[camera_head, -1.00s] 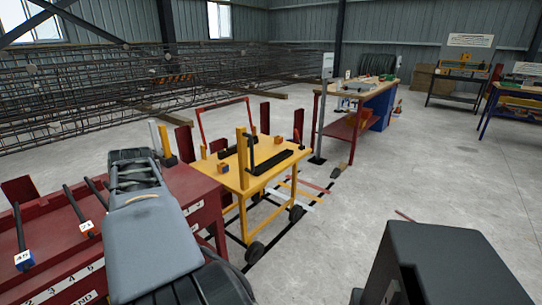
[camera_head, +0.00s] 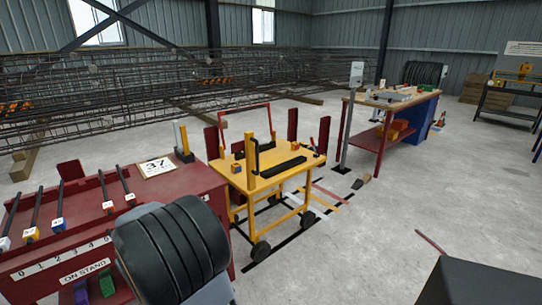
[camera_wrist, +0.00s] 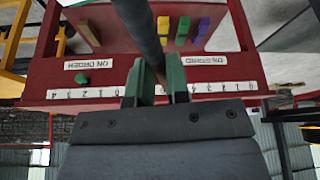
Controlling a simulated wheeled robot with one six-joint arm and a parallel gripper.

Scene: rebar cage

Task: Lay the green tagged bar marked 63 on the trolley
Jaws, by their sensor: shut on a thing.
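In the wrist view my gripper (camera_wrist: 158,84) is shut on a dark round bar (camera_wrist: 140,28) that runs up out of the picture between its two green-faced fingers. No tag or number shows on the held bar, so I cannot tell whether it is 63. The yellow trolley (camera_head: 247,185) stands in the middle of the head view, right of the red stand (camera_head: 190,180). A black bar-like piece (camera_head: 284,167) lies on its top, beside yellow and black uprights. My gripper and the held bar are hidden in the head view.
Several tagged bars (camera_head: 70,197) lie in the red stand, with a "37" card (camera_head: 157,167) at its back. A workbench (camera_head: 390,100) stands behind the trolley. Rebar cages (camera_head: 100,90) fill the back left. The floor right of the trolley is mostly clear.

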